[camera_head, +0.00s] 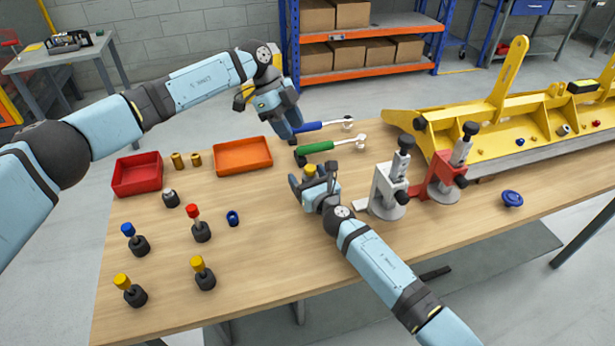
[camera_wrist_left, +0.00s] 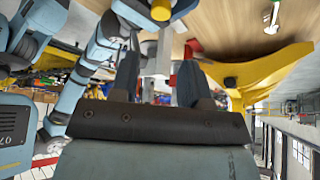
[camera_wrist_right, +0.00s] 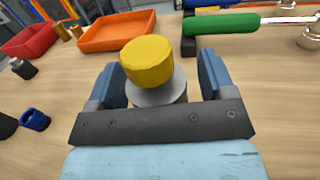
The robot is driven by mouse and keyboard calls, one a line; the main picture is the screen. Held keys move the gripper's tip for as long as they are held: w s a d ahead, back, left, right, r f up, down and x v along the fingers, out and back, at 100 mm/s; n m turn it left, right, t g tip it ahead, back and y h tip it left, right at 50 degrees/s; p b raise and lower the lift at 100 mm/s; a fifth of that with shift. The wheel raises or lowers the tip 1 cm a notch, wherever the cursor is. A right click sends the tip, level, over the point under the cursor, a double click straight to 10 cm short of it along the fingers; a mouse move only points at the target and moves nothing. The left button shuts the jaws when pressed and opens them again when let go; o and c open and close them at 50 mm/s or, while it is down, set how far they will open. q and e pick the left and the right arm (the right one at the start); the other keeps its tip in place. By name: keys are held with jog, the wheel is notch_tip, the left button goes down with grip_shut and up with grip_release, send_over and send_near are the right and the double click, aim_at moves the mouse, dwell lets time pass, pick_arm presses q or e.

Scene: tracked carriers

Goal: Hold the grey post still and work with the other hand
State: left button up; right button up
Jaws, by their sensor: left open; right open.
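A grey post (camera_wrist_right: 160,95) with a yellow cap (camera_wrist_right: 146,62) stands between the spread fingers of my right gripper (camera_wrist_right: 160,85), with gaps visible beside it. In the head view the yellow cap (camera_head: 310,169) shows between the fingers of my right gripper (camera_head: 313,180); the grey part is mostly hidden there. My left gripper (camera_head: 288,128) is open, above the table by the blue-handled tool (camera_head: 310,127), pointing down. In the left wrist view a yellow cap (camera_wrist_left: 161,10) shows beyond the fingers.
A green-handled tool (camera_head: 318,147) lies behind the post. White (camera_head: 386,190) and red (camera_head: 443,185) clamps stand right of it. Red (camera_head: 138,188) and orange (camera_head: 242,168) trays and several knobbed pieces are at left. A yellow frame (camera_head: 440,125) lies at the back right.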

jog(key=c, duration=1.3)
pick_arm(q)
jog(key=shift+o, duration=1)
pick_arm(e)
jog(key=shift+c, duration=0.5)
pick_arm(q)
jog(key=n+t+y, duration=0.3)
jog(key=y, duration=0.2)
send_near(310, 167)
jog(key=shift+w+d+f, duration=0.1)
jog(key=shift+f, duration=4.55)
jog(key=c, duration=0.7)
jog(key=m, duration=0.4)
jog(key=shift+m, duration=0.3)
jog(key=shift+c, duration=0.2)
jog(key=m, duration=0.5)
